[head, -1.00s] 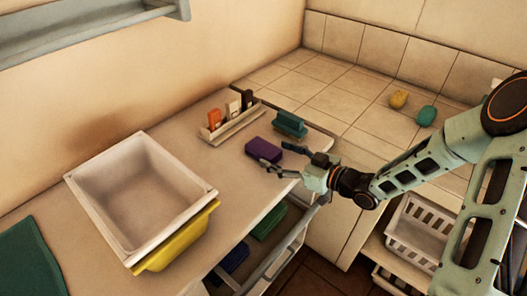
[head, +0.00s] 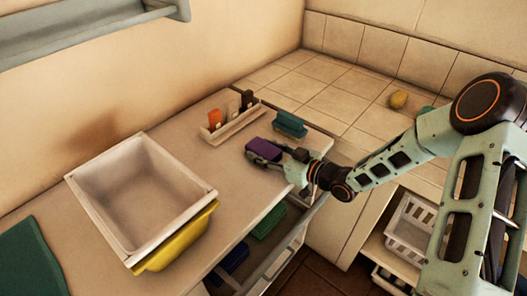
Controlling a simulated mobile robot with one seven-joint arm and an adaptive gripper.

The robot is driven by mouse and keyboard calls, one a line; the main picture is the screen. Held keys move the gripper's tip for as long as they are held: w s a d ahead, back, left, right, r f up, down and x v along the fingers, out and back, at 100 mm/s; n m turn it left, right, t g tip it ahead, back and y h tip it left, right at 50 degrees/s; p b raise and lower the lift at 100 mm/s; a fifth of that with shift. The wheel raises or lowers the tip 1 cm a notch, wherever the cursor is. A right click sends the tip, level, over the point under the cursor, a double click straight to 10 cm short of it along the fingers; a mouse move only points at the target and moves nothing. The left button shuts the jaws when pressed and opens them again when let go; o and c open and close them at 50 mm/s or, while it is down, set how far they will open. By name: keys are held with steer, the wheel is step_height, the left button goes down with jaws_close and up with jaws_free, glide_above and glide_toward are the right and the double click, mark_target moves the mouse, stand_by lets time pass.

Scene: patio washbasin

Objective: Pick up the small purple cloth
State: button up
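The small purple cloth (head: 265,146) is a folded block on the grey counter, between the narrow tray and the counter's front edge. My gripper (head: 264,154) is at its near right side, with the fingers reaching along the cloth and overlapping its front in the head view. The far finger is partly hidden by the cloth and the gripper body. I cannot tell whether the fingers are closed on it or only around it.
A narrow tray (head: 222,134) with several upright items stands behind the cloth. A teal block (head: 290,123) lies close by at the right. A white basin (head: 85,203) and yellow tray (head: 165,250) stand at the left. Below is an open drawer (head: 290,245).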

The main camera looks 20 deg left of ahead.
steer(key=shift+c, duration=1.1)
steer(key=shift+r, duration=0.15)
